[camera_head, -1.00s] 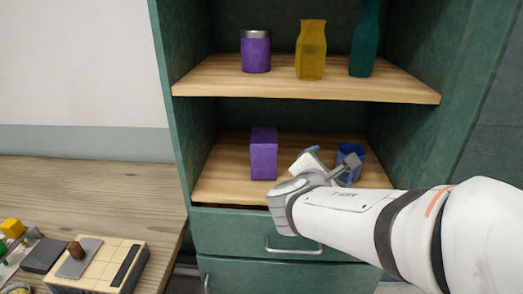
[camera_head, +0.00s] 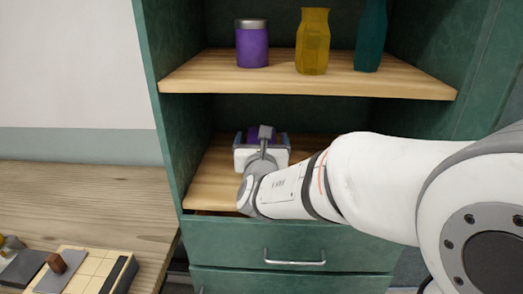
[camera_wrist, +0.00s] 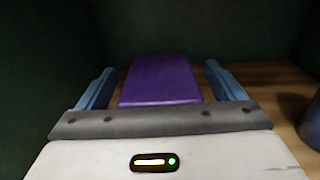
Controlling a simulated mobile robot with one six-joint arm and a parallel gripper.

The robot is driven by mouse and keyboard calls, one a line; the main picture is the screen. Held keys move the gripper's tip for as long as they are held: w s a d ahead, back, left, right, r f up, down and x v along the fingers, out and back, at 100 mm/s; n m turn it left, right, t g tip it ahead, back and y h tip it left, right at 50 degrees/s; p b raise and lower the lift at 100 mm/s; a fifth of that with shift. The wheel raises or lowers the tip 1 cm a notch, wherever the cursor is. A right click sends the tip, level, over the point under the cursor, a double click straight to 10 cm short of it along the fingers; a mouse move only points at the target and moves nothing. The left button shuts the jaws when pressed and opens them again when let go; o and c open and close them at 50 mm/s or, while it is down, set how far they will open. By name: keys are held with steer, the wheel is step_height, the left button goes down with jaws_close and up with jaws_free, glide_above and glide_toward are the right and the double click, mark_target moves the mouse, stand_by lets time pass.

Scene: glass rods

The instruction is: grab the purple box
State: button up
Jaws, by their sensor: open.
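The purple box (camera_wrist: 160,82) stands on the lower wooden shelf of the green cabinet. In the wrist view it lies between the two blue fingers of my gripper (camera_wrist: 160,88), with a gap showing on each side. In the head view only a small purple part of the box (camera_head: 254,133) shows behind my gripper (camera_head: 261,139), which hides the rest. My gripper is open.
The upper shelf (camera_head: 300,84) above my gripper holds a purple jar (camera_head: 252,43), a yellow vase (camera_head: 313,42) and a teal bottle (camera_head: 370,36). A dark bluish object (camera_wrist: 311,120) stands right of the fingers in the wrist view. The cabinet's left wall (camera_head: 165,120) is close by.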

steer(key=shift+w, duration=1.05)
steer(key=c, duration=1.7)
steer(key=shift+c, duration=0.2)
steer(key=shift+r, duration=0.1)
